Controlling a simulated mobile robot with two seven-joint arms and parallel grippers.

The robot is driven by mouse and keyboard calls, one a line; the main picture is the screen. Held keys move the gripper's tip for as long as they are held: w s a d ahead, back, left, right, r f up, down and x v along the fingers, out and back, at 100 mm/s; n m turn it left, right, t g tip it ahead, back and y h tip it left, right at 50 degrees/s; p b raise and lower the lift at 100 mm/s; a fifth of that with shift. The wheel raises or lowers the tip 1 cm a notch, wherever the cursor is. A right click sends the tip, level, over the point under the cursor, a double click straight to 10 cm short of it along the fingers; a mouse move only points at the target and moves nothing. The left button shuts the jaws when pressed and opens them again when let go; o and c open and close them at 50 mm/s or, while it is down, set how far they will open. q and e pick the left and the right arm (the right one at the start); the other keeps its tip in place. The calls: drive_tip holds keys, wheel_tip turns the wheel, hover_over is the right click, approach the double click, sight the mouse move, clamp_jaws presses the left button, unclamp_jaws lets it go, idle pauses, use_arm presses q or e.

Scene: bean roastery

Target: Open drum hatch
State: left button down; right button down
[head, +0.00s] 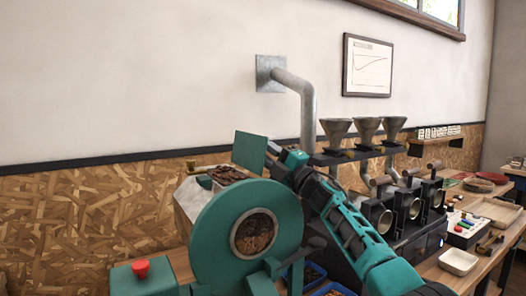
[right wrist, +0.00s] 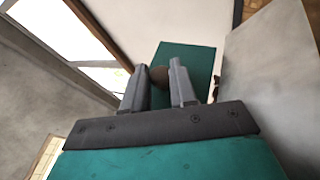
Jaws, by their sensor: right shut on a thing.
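The drum hatch (head: 250,151) is a flat teal panel standing up, tilted, above the teal roaster drum (head: 212,220). Dark brown contents show beside its lower edge. The right wrist view shows the hatch (right wrist: 198,58) with a round brown knob (right wrist: 159,75) on it. My right gripper (right wrist: 158,84) is shut on this knob, one finger on each side. In the head view my right arm reaches across the drum's right side, and its gripper (head: 279,152) is at the panel's right edge. My left gripper is not in view.
A round window (head: 254,234) in the drum front shows beans. A red button (head: 140,268) sits on a teal box at lower left. A grey pipe (head: 308,105) rises behind. Several funnels (head: 368,127) and small roasters stand to the right, with a white tray (head: 458,262).

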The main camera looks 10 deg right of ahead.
idle(0.4)
drive_tip(key=c, duration=0.9)
unclamp_jaws()
drive_tip(key=shift+c, duration=0.2)
wheel_tip(320, 180, up, 20)
drive_tip(key=p, duration=0.2)
drive_tip(key=shift+f, duration=0.1)
